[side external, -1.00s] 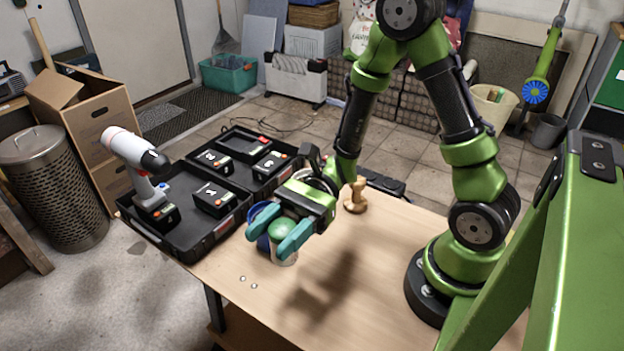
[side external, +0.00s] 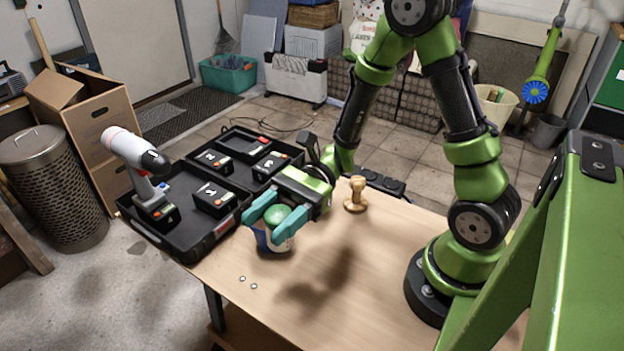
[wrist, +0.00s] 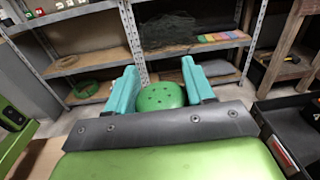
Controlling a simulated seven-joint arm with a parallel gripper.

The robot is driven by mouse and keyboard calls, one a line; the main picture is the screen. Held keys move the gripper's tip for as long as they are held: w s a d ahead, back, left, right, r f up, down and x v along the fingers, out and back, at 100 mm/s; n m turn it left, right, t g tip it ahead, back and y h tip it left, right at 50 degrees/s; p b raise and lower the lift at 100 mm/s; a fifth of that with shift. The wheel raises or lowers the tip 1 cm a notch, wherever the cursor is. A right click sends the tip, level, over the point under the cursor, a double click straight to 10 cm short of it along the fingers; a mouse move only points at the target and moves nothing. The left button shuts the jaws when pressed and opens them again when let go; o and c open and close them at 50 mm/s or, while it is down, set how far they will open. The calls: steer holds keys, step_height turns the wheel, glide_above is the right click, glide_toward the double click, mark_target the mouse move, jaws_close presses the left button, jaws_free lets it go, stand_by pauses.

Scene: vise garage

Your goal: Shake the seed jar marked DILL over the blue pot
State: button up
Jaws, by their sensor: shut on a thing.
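My gripper (side external: 264,227) has teal fingers and is shut on a jar with a green lid (side external: 276,216). In the wrist view the domed green lid (wrist: 160,97) shows several small holes and sits between the two fingers. The jar's pale body is mostly hidden by the fingers, and no DILL marking is readable. A dark blue surface (side external: 262,240) with a pale area beside it shows just below the fingers, near the table's left edge. I cannot tell how much of this is the blue pot and how much is the jar.
An open black case (side external: 190,238) with a drill (side external: 137,160) and batteries lies left of the jar. A wooden stamp-like piece (side external: 356,195) stands to the right. Two small white bits (side external: 248,282) lie near the front edge. The table's (side external: 375,270) front right is clear.

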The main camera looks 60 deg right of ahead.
steer(key=w+d+r+n, duration=0.1)
steer(key=w+d+r, duration=0.5)
steer(key=w+r, duration=0.2)
steer(key=shift+w+d+f+n+t+h, duration=0.15)
steer(key=shift+f+n+t+h, duration=1.1)
steer(key=shift+f+n, duration=0.7)
steer(key=shift+w+d+f+n+t+h, duration=0.15)
steer(key=shift+f+n+t+h, duration=1.05)
steer(key=shift+n, duration=1.2)
steer(key=shift+w+d+f+n+t+h, duration=0.15)
steer(key=shift+f+n+t+h, duration=0.7)
steer(key=shift+f+n+h, duration=0.95)
steer(key=shift+a+f+n, duration=0.1)
steer(key=shift+n, duration=0.25)
steer(key=shift+w+y, duration=0.1)
steer(key=shift+y, duration=0.15)
step_height(320, 180, up, 10)
steer(key=s+m+g+y, duration=0.1)
steer(key=m+g+y, duration=0.6)
steer(key=m, duration=0.5)
steer(key=shift+a+m, duration=0.3)
